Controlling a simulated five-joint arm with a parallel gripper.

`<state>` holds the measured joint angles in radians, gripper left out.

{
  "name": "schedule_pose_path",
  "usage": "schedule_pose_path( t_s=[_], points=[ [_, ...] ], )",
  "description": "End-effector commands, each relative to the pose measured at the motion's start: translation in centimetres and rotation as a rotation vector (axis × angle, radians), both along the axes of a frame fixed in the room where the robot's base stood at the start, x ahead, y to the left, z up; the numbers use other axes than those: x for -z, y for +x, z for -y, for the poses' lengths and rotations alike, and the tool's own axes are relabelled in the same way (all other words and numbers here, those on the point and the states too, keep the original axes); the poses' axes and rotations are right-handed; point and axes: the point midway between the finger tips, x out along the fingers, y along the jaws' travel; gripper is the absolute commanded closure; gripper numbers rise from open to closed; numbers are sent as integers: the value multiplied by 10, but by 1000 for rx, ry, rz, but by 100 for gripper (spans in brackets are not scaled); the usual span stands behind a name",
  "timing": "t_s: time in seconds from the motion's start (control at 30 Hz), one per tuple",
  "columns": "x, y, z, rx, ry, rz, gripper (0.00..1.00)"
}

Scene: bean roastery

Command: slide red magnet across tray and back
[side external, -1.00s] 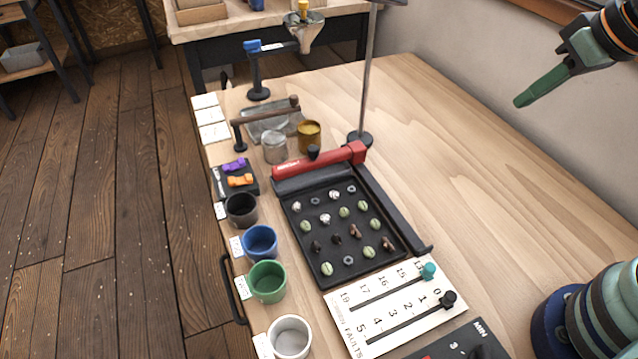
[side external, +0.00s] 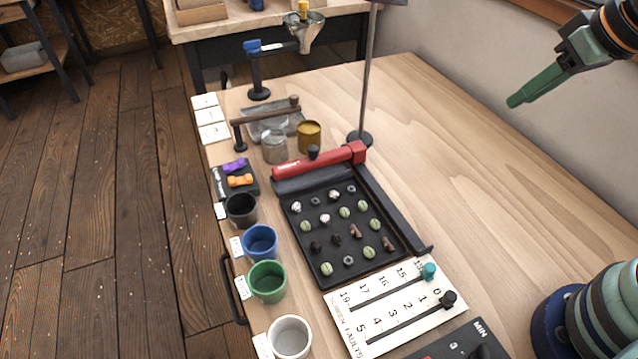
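The red magnet (side external: 320,161) is a long red bar with a black knob. It lies across the far end of the black tray (side external: 325,268). The tray holds several green beans, dark and pale beans, brown bits and small metal nuts, spread in rows. My gripper (side external: 515,101) is at the upper right, in the air above the table and well to the right of the magnet. Its green fingers look close together and overlap from this angle, so I cannot tell whether it is open. I see nothing held in it.
Black, blue (side external: 260,243), green (side external: 268,281) and white cups line the table's left edge. A numbered slider board (side external: 395,305) lies in front of the tray. A thin upright pole (side external: 366,90) stands behind the magnet. The table right of the tray is clear.

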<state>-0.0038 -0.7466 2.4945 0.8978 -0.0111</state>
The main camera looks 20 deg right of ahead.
Motion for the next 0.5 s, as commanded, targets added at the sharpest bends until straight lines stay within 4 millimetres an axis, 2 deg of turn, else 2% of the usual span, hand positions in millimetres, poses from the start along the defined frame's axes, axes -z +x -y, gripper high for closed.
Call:
schedule_pose_path(
  t_s=[0.03, 0.07, 0.17, 0.3, 0.5],
  points=[
    [-5, 5, -4, -32, -10, 13, 46],
    [-9, 9, -7, -63, -21, 24, 41],
    [-33, 32, -27, -238, -89, 92, 41],
    [-86, 75, -77, -601, -252, 257, 41],
    [-158, 116, -162, -1053, -518, 519, 41]
  ],
)
